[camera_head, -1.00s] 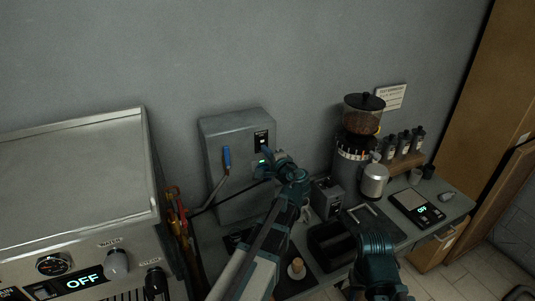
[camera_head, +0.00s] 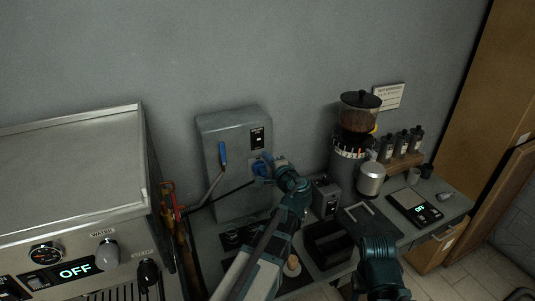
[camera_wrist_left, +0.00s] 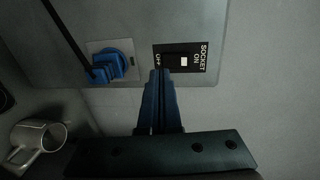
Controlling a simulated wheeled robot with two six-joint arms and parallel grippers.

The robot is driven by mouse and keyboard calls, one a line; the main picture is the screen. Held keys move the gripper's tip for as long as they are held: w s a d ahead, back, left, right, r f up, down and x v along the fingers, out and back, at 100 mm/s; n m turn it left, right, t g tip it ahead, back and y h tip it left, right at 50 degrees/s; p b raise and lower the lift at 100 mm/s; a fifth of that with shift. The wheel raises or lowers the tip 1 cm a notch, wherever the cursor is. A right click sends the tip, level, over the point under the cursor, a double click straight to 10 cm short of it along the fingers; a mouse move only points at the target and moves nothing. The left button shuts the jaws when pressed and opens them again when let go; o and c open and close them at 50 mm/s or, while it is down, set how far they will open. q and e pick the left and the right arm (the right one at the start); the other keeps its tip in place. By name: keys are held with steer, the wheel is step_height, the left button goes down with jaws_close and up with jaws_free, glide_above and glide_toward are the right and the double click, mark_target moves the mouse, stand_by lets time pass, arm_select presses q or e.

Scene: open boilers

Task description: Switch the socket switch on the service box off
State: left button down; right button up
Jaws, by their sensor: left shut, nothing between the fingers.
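The grey service box (camera_head: 230,185) is on the wall, with a blue-handled lever on its left. Its black socket switch (camera_head: 258,138) is at the upper right and shows large in the left wrist view (camera_wrist_left: 180,57), marked SOCKET, ON and OFF, with a white patch toward the ON side. A blue plug (camera_wrist_left: 113,64) sits in the socket beside the switch. My left gripper (camera_head: 267,160) is shut and empty just below the switch. In the wrist view its blue fingertips (camera_wrist_left: 160,74) are at the OFF end; contact cannot be told. My right gripper's fingers do not show.
A boiler machine (camera_head: 70,190) reading OFF stands at the left, with red-handled tools (camera_head: 170,195) beside it. A coffee grinder (camera_head: 355,130), metal jug (camera_head: 371,179) and scale (camera_head: 415,206) stand right of the box. A black cable runs to the plug.

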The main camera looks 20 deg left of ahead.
arm_select(q)
steer(key=s+d+f+b, duration=0.1)
steer(key=s+d, duration=0.5)
steer(key=d, duration=0.1)
steer(key=shift+s+f, duration=0.15)
steer(key=shift+f, duration=0.05)
steer(key=s+d+f+n+g+h, duration=0.2)
steer(key=s+d+f+g+h, duration=0.15)
steer(key=f, duration=0.25)
steer(key=s+d+f+n+g+h, duration=0.2)
steer(key=s+d+f+g, duration=0.15)
steer(key=f, duration=0.35)
steer(key=s+d+f+g+h, duration=0.2)
steer(key=s+d+f, duration=0.1)
steer(key=s+d, duration=0.3)
steer(key=s+d+f+g+h, duration=0.2)
steer(key=s+d+f+h, duration=0.1)
steer(key=s+d, duration=0.3)
steer(key=shift+d+n, duration=0.3)
steer(key=shift+d, duration=0.5)
